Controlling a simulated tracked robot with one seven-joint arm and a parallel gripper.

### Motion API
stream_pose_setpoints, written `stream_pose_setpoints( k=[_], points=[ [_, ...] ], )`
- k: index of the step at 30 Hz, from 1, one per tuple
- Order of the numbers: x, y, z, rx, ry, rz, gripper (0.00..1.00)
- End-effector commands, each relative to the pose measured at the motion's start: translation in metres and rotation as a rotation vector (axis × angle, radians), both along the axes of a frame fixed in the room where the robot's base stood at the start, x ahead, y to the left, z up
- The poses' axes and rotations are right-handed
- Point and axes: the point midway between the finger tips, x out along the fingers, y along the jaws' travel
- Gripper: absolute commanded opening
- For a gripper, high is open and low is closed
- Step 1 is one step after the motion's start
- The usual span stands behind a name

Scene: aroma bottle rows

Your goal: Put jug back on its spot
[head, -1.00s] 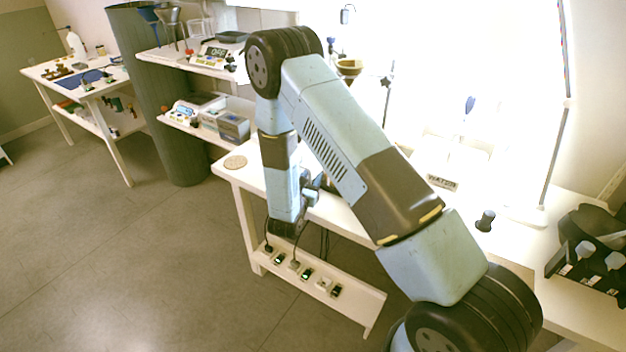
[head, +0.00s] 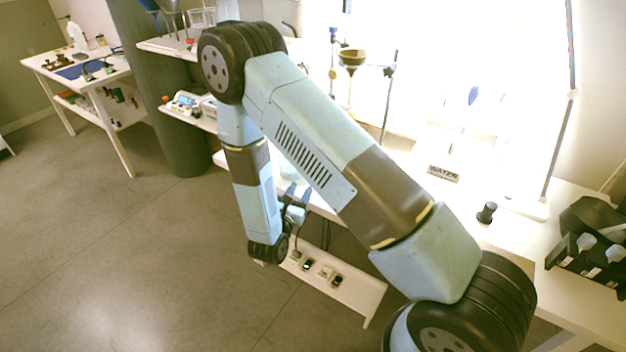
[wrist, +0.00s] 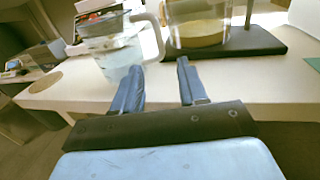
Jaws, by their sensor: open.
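A clear jug (wrist: 118,52) with a handle on its right side stands on the white table in the wrist view. It holds clear liquid. My gripper (wrist: 160,82) is open and empty, with its two fingers pointing toward the table. The jug's handle is just beyond the fingertips, with no visible grip on it. In the head view my gripper (head: 298,196) is at the table's front edge, and my arm hides the jug. A sign reading WATER (head: 443,173) stands on the table to the right; no jug stands beside it.
A glass vessel with yellowish liquid (wrist: 200,32) stands on a dark flat base (wrist: 228,46), right of the jug. A round beige disc (wrist: 45,83) lies at the left table edge. A black knob-shaped item (head: 487,213) and a dark rack (head: 590,258) are at the right.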

Motion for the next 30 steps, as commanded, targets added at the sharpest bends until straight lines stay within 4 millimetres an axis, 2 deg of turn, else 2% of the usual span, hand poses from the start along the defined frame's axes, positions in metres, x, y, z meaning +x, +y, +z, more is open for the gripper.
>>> stream_pose_setpoints(
  k=[5, 8, 11, 19, 25, 30],
  points=[
    [-0.002, 0.001, 0.001, 0.001, 0.0, -0.002, 0.42],
    [0.001, -0.006, 0.01, 0.011, -0.009, -0.031, 0.42],
    [0.005, -0.02, 0.031, 0.037, -0.025, -0.102, 0.42],
    [0.006, -0.087, 0.11, 0.177, -0.084, -0.409, 0.42],
    [-0.01, -0.135, 0.16, 0.311, -0.122, -0.63, 0.42],
    [-0.033, -0.17, 0.196, 0.446, -0.155, -0.81, 0.42]
  ],
)
